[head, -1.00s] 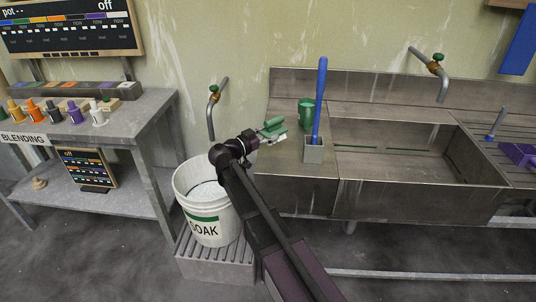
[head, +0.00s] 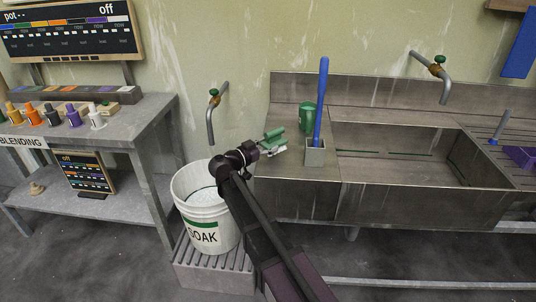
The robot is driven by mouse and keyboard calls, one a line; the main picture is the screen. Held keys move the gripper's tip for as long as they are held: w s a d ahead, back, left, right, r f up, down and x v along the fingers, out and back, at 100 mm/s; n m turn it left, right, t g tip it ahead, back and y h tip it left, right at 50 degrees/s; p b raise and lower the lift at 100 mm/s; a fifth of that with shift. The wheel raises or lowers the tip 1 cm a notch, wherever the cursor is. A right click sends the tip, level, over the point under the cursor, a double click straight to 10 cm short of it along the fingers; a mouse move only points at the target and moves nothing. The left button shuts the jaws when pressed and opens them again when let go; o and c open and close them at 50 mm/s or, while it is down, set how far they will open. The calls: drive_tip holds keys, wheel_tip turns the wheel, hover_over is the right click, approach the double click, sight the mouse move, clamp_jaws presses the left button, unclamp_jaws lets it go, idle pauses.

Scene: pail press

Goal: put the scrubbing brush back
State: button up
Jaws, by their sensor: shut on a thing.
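My gripper (head: 258,150) is shut on a green block-shaped thing with a pale underside (head: 273,137), which looks like the scrubbing brush. In the head view it is over the left end of the steel sink counter (head: 285,178), to the left of a green mug (head: 307,117). I cannot tell whether the brush touches the counter. The fingertips are small and partly hidden by the wrist.
A grey holder (head: 315,156) with a tall blue-handled tool (head: 321,95) stands right of the brush. The sink basin (head: 400,150) lies further right. A white SOAK pail (head: 205,222) stands on a grated block below left. A tap (head: 212,115) is behind the pail.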

drive_tip(key=shift+f+b, duration=0.9)
drive_tip(key=shift+f, duration=0.35)
drive_tip(key=o, duration=0.9)
drive_tip(key=v, duration=1.2)
drive_tip(key=shift+r, duration=0.1)
drive_tip(key=shift+s, duration=0.1)
